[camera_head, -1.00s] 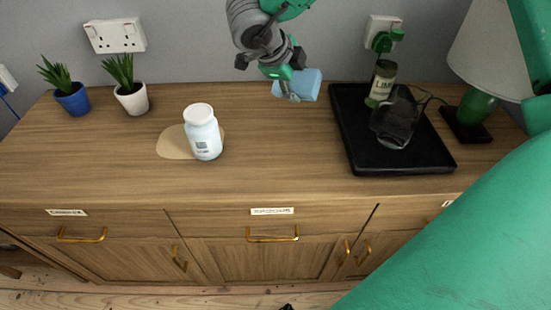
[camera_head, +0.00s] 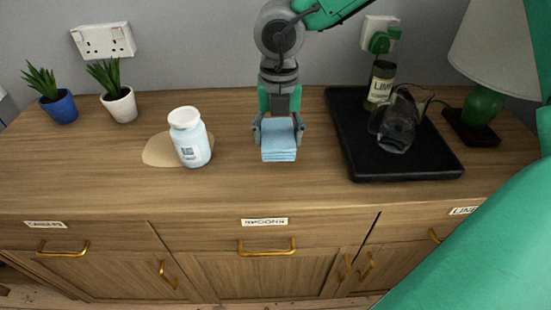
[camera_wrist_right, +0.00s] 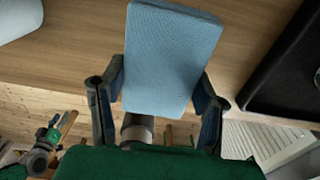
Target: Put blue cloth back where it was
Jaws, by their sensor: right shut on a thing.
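The blue cloth (camera_head: 279,140) is a folded light-blue stack above or on the middle of the wooden cabinet top; I cannot tell whether it touches the wood. My right gripper (camera_head: 278,128) is shut on it, with a finger on each side. In the right wrist view the cloth (camera_wrist_right: 168,55) fills the space between the gripper's fingers (camera_wrist_right: 160,95). My left gripper is not in view.
A white bottle (camera_head: 190,138) stands left of the cloth beside a beige patch (camera_head: 158,151). A black tray (camera_head: 405,168) with a glass jug (camera_head: 397,125) and a labelled bottle (camera_head: 379,85) is to the right. Potted plants (camera_head: 121,103) and a lamp (camera_head: 480,107) stand farther out. Drawers (camera_head: 265,232) are below.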

